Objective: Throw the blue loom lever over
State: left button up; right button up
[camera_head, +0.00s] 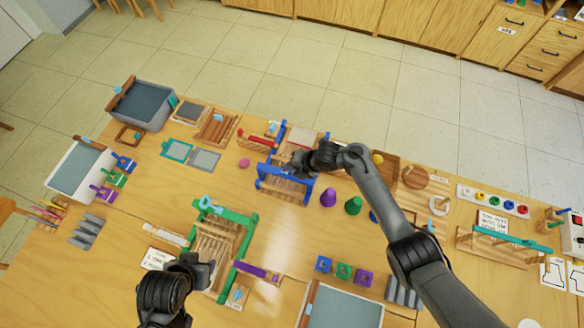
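The blue loom (287,188) stands on the table near the middle, a blue frame with pale slats inside. My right gripper (289,165) is over the loom's upper part, close to its blue top bar. The gripper is small and dark here, so I cannot tell whether its fingers are open or touch the loom. I cannot make out the blue lever clearly; the gripper and wrist cover part of the frame. My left gripper (208,268) is low in the picture, beside the green loom (222,238). Its finger opening is unclear.
A purple cone (328,197) and a green cone (353,205) stand right of the blue loom. A purple bar (251,269) lies by the green loom. Bare tabletop lies below the blue loom.

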jog(key=o, duration=0.3)
jog(key=shift+a+r, duration=0.1)
jog(key=shift+r, duration=0.15)
jog(key=shift+o, duration=0.2)
jog(key=shift+f, duration=0.1)
jog(key=p+v, duration=0.1)
jog(key=v, duration=1)
jog(key=shift+f, duration=0.1)
